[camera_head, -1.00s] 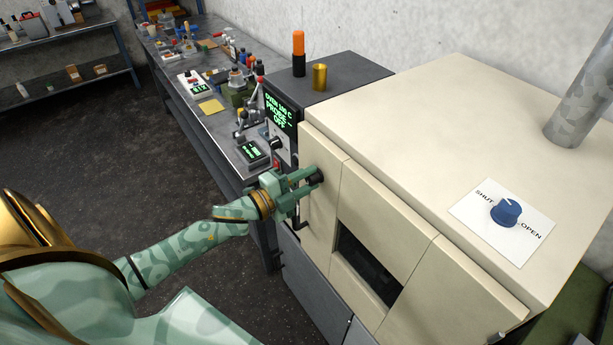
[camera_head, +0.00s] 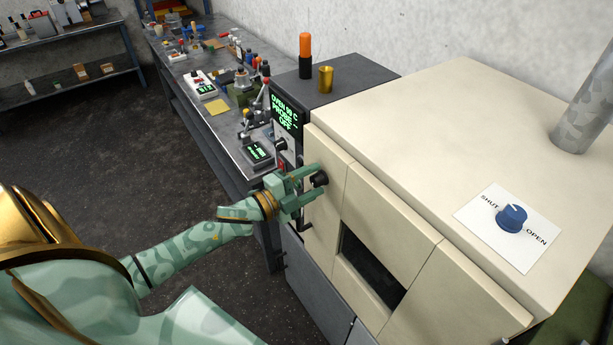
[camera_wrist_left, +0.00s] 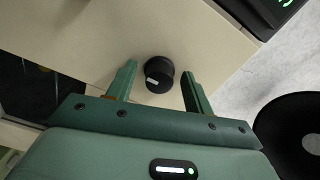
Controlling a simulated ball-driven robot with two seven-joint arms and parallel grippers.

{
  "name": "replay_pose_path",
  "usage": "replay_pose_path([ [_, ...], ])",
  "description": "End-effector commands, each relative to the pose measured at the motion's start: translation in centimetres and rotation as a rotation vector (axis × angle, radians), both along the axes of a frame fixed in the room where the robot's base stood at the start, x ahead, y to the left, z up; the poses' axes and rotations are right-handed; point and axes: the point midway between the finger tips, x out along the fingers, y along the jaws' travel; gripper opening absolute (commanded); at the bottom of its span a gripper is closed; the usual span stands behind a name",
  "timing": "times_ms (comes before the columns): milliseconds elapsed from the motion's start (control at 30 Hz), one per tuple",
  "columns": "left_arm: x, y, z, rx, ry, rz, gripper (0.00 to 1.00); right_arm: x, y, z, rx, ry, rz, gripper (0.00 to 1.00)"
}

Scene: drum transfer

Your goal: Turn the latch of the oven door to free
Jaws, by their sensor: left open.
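The oven (camera_head: 470,120) is a cream box with a door that has a dark window (camera_head: 371,268). The latch is a round black knob (camera_head: 320,179) on the cream front, left of the window. My left gripper (camera_head: 313,181) is open, with one finger above and one below the knob in the head view. In the left wrist view the knob (camera_wrist_left: 159,75) lies between the two fingertips (camera_wrist_left: 159,72), with gaps on both sides. A short white mark shows on the knob's face. My right gripper is not in view.
A blue dial (camera_head: 511,218) on a SHUT/OPEN plate sits on the oven top. A dark control unit with a green display (camera_head: 286,113) stands left of the oven. A bench (camera_head: 221,120) with many small items runs behind. The dark floor (camera_head: 120,150) is clear.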

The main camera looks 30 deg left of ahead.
Motion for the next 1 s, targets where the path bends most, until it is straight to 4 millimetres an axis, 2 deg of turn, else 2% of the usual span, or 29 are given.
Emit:
replay_pose_path([
  [167,-1.5,0.6,-0.2,0.001,0.002,0.000,0.52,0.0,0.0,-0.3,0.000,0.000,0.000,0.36],
  [500,-9.8,4.1,-0.4,0.000,0.006,0.002,0.52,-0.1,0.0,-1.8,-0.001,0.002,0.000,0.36],
  [700,-13.5,5.6,-0.3,-0.001,0.004,0.001,0.52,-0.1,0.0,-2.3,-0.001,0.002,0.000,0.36],
  [800,-14.5,6.1,-0.2,-0.001,0.002,0.001,0.52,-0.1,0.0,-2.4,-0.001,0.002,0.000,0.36],
  [1000,-15.1,6.3,0.0,-0.001,0.000,0.000,0.52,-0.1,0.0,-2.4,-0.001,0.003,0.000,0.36],
])
